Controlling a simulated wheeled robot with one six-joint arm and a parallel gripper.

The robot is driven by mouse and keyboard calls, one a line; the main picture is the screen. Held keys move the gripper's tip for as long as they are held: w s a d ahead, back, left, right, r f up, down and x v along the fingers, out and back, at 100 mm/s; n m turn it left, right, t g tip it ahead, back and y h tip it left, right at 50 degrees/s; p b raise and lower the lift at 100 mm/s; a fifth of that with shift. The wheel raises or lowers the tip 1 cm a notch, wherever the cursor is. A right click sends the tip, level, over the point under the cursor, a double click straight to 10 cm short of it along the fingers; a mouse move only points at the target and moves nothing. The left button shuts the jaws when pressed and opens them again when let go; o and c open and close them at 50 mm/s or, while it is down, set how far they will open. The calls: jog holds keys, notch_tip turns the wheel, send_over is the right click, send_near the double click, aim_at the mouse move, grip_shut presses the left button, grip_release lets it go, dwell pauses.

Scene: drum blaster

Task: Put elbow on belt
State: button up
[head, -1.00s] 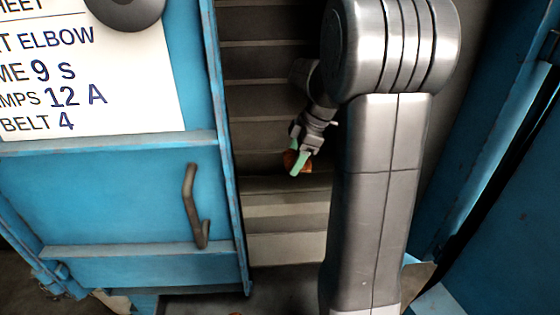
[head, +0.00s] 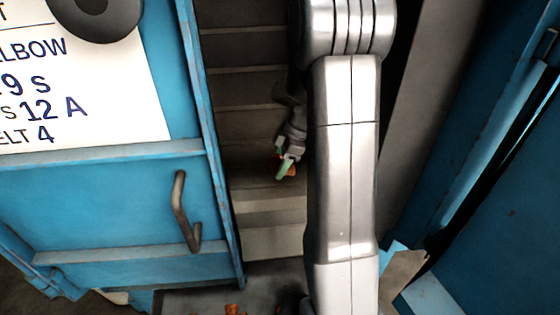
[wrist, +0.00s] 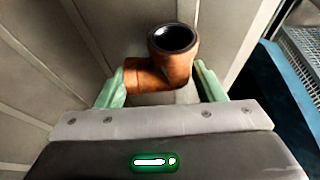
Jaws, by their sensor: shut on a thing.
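The elbow (wrist: 172,68) is a rusty orange-brown pipe bend with a dark open end that faces up in the wrist view. My gripper (wrist: 160,88) has green fingertips on either side of it and is shut on it. In the head view my gripper (head: 286,170) is small, in front of the belt, and only a bit of orange shows at its tips. The belt (head: 258,125) is a grey slatted surface inside the blue machine, with cross ridges. In the wrist view the belt (wrist: 45,60) lies behind the elbow. I cannot tell whether the elbow touches it.
A blue door (head: 120,205) with a handle (head: 183,212) and a white sheet (head: 70,95) stands at the left. A blue wall (head: 500,200) closes off the right. Orange pieces (head: 235,310) lie at the bottom edge. A metal grating (wrist: 305,55) shows at the wrist view's right.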

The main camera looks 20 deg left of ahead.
jog(key=shift+f, duration=0.25)
jog(key=shift+f+b, duration=0.4)
jog(key=shift+b, duration=0.15)
jog(key=shift+f+b, duration=0.25)
jog(key=shift+b, duration=0.1)
jog(key=o, duration=1.3)
jog(key=shift+r, duration=0.1)
